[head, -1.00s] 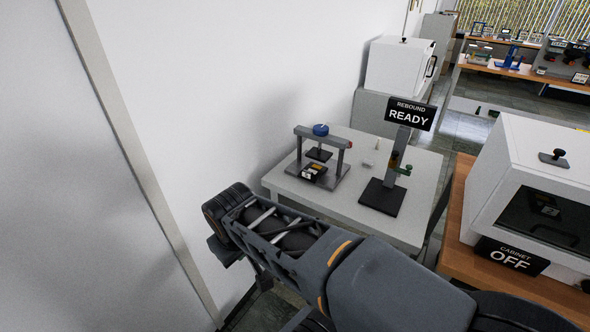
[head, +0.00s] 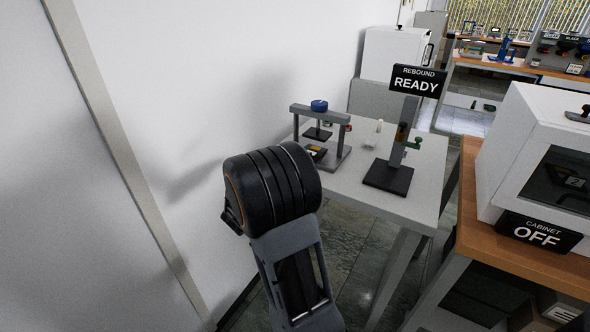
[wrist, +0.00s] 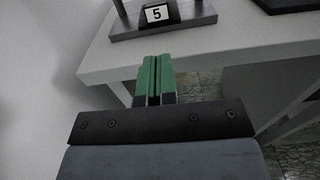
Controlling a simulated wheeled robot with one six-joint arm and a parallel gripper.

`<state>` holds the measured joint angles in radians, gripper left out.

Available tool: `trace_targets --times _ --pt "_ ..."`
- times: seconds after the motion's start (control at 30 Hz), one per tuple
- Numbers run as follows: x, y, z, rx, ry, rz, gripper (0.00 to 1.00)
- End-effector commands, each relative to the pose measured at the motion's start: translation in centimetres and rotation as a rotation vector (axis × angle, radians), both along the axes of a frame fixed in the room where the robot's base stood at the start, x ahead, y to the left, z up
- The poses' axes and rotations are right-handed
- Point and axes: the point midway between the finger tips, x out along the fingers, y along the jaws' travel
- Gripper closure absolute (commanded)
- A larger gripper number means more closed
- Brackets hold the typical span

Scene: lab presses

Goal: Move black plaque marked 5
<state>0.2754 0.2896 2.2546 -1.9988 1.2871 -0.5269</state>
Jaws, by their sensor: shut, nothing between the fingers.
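The black plaque marked 5 (wrist: 157,13) shows its white label at the top of the wrist view, on the grey base of a small press (wrist: 188,15). In the head view the plaque (head: 316,153) lies under the press frame (head: 338,115), partly covered by my arm. My gripper (wrist: 155,60) has green fingers, shut and empty. It is in front of the table's near edge, pointing toward the plaque and apart from it. In the head view the fingers are hidden behind my arm.
The press stands on a light table (head: 415,195). To its right is a stand with a "REBOUND READY" sign (head: 416,81) on a dark base. A white cabinet marked OFF (head: 540,233) stands on a wooden bench at right. A white wall is close on the left.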

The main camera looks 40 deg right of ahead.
Motion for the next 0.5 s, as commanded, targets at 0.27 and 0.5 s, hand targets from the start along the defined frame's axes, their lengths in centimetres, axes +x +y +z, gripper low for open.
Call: trace_targets --times 0.27,0.5 --pt "1.1 -4.1 -0.1 -0.012 0.010 0.005 1.00" --pt "2.2 -8.5 -0.1 -0.010 0.009 0.007 1.00"
